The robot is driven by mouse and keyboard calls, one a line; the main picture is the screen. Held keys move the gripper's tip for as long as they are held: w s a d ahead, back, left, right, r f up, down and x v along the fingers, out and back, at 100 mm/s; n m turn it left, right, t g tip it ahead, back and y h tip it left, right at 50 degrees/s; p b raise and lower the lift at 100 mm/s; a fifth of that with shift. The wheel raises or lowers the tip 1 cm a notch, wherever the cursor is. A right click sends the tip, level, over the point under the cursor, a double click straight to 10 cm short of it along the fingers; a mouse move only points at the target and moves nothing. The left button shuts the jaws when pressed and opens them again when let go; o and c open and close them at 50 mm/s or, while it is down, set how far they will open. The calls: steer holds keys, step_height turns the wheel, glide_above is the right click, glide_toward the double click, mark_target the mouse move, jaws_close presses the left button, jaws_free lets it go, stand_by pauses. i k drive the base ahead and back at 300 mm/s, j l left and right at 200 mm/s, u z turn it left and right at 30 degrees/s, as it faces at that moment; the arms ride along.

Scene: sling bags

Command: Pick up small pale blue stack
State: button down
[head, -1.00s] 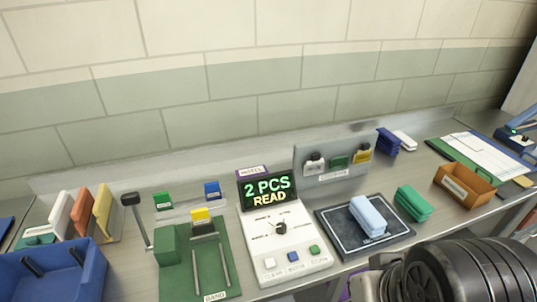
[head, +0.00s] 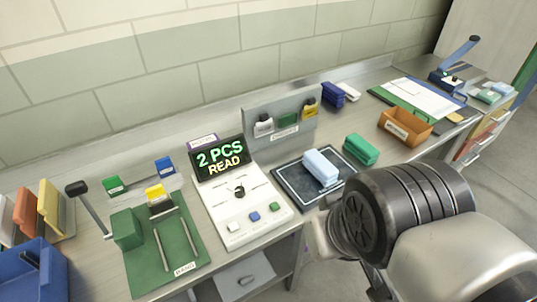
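The small pale blue stack (head: 321,167) lies on the dark square pad (head: 291,186) near the middle of the bench in the head view. A green stack (head: 360,149) lies just right of it, off the pad. My arm's dark wrist fills the lower right, in front of the bench edge. Part of a pale grey piece at my arm's end (head: 322,238) shows in front of the pad. My gripper's fingers cannot be made out, so its opening is hidden. The pale blue stack is apart from my arm.
A white console (head: 243,212) with a "2 PCS READ" display stands left of the pad. A green band station (head: 165,250) with a lever is farther left. A dark blue stack (head: 334,95), an orange box (head: 405,128) and a clipboard (head: 420,98) lie behind and right.

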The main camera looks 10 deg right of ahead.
mark_target(321, 169)
steer(key=i+l, duration=0.85)
steer(key=l, duration=0.15)
